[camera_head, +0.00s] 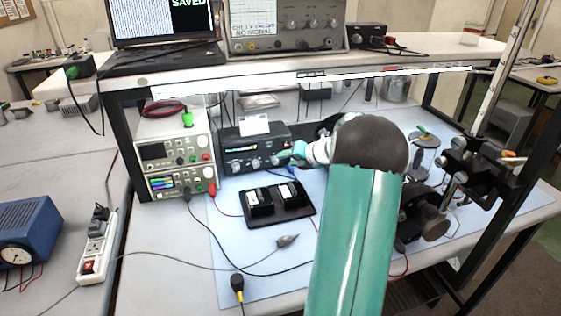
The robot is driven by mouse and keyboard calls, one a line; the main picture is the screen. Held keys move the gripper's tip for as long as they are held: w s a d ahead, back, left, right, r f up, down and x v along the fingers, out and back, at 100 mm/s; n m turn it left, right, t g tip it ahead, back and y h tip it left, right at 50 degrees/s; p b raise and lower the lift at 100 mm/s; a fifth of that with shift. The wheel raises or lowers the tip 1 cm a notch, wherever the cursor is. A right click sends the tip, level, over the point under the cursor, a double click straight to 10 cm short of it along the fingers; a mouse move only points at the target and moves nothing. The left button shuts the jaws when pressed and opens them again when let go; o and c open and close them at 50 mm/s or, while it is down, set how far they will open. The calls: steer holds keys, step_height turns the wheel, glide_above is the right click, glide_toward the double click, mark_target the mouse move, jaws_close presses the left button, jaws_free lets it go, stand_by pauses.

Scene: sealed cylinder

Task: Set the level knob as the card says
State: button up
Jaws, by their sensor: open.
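A black instrument box (243,146) with a row of small knobs along its lower front stands on the bench under the shelf. A white card (254,125) stands on top of it; its writing is too small to read. My green arm reaches in from the lower right. My gripper (285,157) is small in view, at the right end of the box's front, close to the rightmost knob (274,160). I cannot tell whether the fingers touch or surround that knob. Which knob is the level knob cannot be read.
Two stacked instruments (178,166) stand left of the box. A black tray (306,210) with two modules lies in front, with loose cables around it. Optical mounts (470,170) stand at right. The shelf (180,77) above carries a laptop and a scope.

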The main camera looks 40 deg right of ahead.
mark_target(277, 161)
steer(key=x, duration=0.5)
steer(key=shift+c, duration=0.4)
jaws_close()
steer(key=shift+f+m+t+y, duration=0.15)
steer(key=shift+m+t+y, duration=0.15)
steer(key=shift+t, duration=0.1)
steer(key=shift+d, duration=0.1)
steer(key=shift+o, duration=0.4)
jaws_free()
